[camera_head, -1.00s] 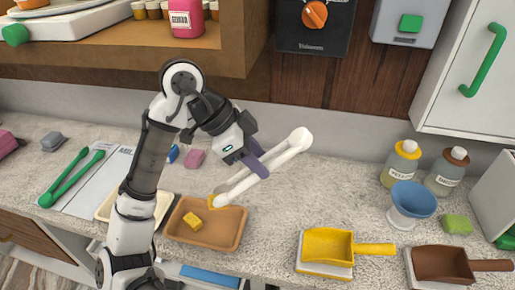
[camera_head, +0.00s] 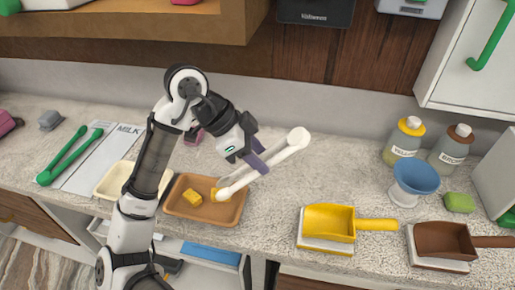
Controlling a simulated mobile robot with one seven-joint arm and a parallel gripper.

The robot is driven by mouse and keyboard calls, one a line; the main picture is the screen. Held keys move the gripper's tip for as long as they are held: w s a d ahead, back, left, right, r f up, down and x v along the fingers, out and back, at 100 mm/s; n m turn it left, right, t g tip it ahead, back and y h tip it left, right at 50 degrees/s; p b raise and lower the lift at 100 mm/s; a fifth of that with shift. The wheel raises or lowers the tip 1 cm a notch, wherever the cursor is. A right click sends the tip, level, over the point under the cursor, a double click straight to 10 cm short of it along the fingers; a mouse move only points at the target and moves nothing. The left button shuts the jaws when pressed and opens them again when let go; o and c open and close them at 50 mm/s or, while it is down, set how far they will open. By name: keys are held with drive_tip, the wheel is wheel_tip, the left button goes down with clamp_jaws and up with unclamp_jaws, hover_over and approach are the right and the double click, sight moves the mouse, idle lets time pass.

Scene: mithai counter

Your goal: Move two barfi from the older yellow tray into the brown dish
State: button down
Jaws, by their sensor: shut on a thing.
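My gripper (camera_head: 256,158), with purple fingers, is shut on white tongs (camera_head: 270,164). The tongs slant down to the left, and their tips are over the right part of the brown dish (camera_head: 238,206). One yellow barfi (camera_head: 191,198) lies in the dish, left of the middle. A second yellow barfi (camera_head: 214,194) shows at the tong tips, partly hidden; I cannot tell whether it touches the dish floor.
Green tongs (camera_head: 64,158) lie at the left. A yellow scoop (camera_head: 330,222) and a brown scoop (camera_head: 440,240) lie at the right front. A blue-topped bowl (camera_head: 415,176) and two bottles stand behind. A drawer below the dish is open.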

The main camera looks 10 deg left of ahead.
drive_tip(key=shift+f+b, duration=0.65)
drive_tip(key=shift+f, duration=0.55)
drive_tip(key=c, duration=1.2)
unclamp_jaws()
drive_tip(key=shift+c, duration=0.2)
wheel_tip(320, 180, up, 10)
drive_tip(key=p, duration=0.4)
drive_tip(key=shift+o, duration=0.2)
